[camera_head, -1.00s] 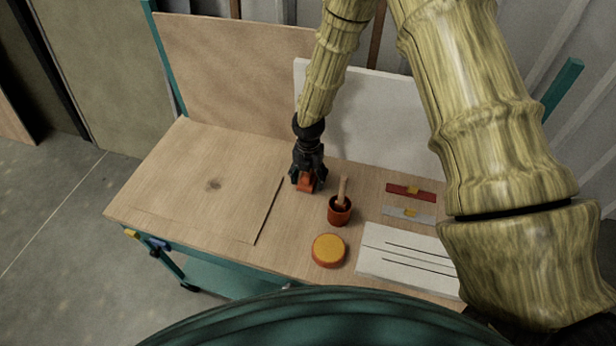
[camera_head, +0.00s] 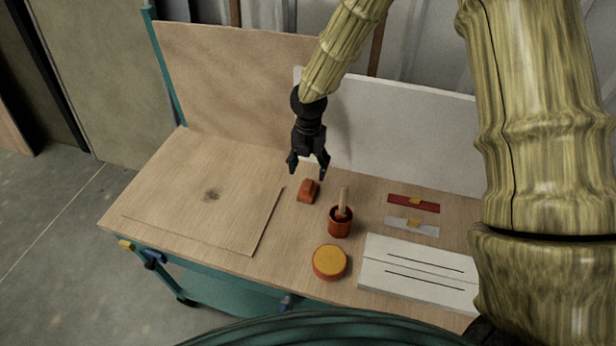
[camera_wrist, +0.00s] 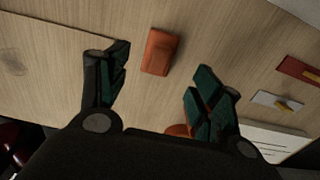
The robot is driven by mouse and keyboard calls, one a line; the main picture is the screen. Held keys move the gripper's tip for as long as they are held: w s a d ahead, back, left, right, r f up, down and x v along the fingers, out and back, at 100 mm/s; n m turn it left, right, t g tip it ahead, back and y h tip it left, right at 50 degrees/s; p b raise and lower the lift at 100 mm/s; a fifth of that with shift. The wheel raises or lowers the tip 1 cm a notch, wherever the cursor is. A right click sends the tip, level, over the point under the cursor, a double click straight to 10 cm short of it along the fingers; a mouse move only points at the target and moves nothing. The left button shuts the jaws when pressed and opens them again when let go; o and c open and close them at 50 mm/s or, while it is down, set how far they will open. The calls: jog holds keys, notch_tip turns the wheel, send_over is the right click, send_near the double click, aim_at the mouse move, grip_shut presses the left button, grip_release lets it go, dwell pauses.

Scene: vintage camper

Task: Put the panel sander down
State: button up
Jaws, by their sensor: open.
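The panel sander, a small orange-red block (camera_head: 308,190), rests on the wooden bench top (camera_head: 240,262), just right of the thin wood panel's edge. It also shows in the wrist view (camera_wrist: 160,51), beyond and between my fingers and apart from both. My gripper (camera_head: 309,174) is open and empty above and just behind the sander. In the wrist view my gripper (camera_wrist: 155,85) has its two dark green-padded fingers spread wide.
An orange pot with a wooden handle (camera_head: 341,220) stands close to the sander's right. A round yellow-topped tin (camera_head: 329,262) is nearer the front. A red strip (camera_head: 414,204), a grey strip (camera_head: 411,226) and white slotted boards (camera_head: 420,270) lie right. A white panel (camera_head: 400,125) stands behind.

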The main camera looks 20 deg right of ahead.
jog(key=shift+r, duration=1.4)
